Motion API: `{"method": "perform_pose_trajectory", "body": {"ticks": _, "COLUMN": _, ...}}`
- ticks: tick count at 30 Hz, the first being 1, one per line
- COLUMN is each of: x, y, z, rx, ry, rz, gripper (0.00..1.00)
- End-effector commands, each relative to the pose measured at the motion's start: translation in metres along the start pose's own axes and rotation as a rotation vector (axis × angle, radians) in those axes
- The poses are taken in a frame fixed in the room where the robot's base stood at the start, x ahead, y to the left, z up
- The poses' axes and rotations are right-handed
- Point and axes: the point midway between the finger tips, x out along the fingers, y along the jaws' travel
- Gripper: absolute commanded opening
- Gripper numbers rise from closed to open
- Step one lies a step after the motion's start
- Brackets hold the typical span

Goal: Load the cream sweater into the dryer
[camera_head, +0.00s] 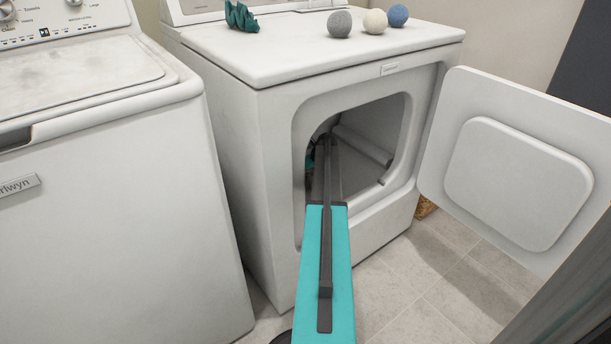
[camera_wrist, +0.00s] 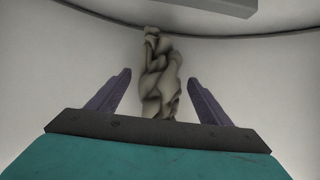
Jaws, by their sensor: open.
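The dryer (camera_head: 275,110) stands with its door (camera_head: 520,185) swung open to the right. My arm reaches through the opening into the drum (camera_head: 375,140). In the wrist view, my gripper (camera_wrist: 160,85) is open, its two dark fingers apart. A crumpled cream-beige cloth, which looks like the cream sweater (camera_wrist: 160,70), lies between and beyond the fingers against the pale drum wall. I see gaps between the cloth and both fingers. In the head view, the gripper's tip is mostly hidden inside the drum and the sweater does not show.
A washer (camera_head: 90,200) stands left of the dryer. On the dryer top are a crumpled teal cloth (camera_head: 241,16) and grey (camera_head: 339,24), cream (camera_head: 375,21) and blue (camera_head: 397,15) balls. The opening's rim surrounds my arm. Tiled floor (camera_head: 400,305) in front is clear.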

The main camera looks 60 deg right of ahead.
Motion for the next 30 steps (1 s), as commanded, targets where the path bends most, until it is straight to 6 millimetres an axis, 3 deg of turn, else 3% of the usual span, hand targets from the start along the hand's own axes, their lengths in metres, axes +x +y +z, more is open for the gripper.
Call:
{"method": "perform_pose_trajectory", "body": {"ticks": 18, "x": -0.094, "y": 0.001, "z": 0.001, "rx": 0.000, "ry": 0.000, "rz": 0.000, "gripper": 0.73}}
{"method": "perform_pose_trajectory", "body": {"ticks": 24, "x": -0.111, "y": 0.000, "z": 0.000, "rx": 0.001, "ry": 0.000, "rz": 0.000, "gripper": 0.73}}
{"method": "perform_pose_trajectory", "body": {"ticks": 30, "x": -0.114, "y": 0.000, "z": 0.000, "rx": 0.000, "ry": 0.000, "rz": 0.001, "gripper": 0.73}}
